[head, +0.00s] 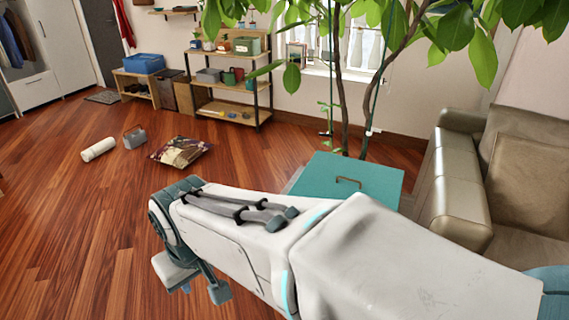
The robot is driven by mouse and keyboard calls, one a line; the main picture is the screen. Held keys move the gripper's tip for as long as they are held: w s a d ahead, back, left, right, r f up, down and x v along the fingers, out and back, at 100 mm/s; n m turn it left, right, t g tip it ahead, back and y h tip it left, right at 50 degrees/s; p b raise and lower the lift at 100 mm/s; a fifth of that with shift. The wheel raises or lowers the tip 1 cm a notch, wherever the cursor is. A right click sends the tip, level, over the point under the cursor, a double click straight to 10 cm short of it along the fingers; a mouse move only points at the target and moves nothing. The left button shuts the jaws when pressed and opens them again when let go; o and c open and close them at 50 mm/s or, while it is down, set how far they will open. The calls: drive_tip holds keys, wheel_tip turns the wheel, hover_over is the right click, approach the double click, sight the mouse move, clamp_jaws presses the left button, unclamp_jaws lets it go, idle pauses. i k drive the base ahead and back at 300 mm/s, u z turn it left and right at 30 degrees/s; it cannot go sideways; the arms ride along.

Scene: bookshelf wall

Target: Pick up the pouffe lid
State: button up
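The pouffe lid looks to be the flat teal square panel (375,178) right of centre, with a small bronze handle (348,181) on top. It lies level, seemingly on a box-like body whose pale side shows at the left edge. My arm hides its near part. My gripper (197,284) is at the lower left, in front and to the left of the lid, apart from it. Its two grey finger pads point down with a gap between them, and nothing shows in the gap.
A potted plant's trunk (343,118) rises just behind the lid. A leather sofa (455,165) stands close on its right. A patterned cushion (181,151), a white roll (98,149) and a grey box (135,138) lie on the floor. The wood floor at left is mostly free.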

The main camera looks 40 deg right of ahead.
sight(327, 175)
drive_tip(key=z, duration=0.5)
drive_tip(key=i, duration=1.15)
drive_tip(key=z, duration=1.5)
drive_tip(key=i, duration=0.55)
drive_tip(key=z, duration=0.35)
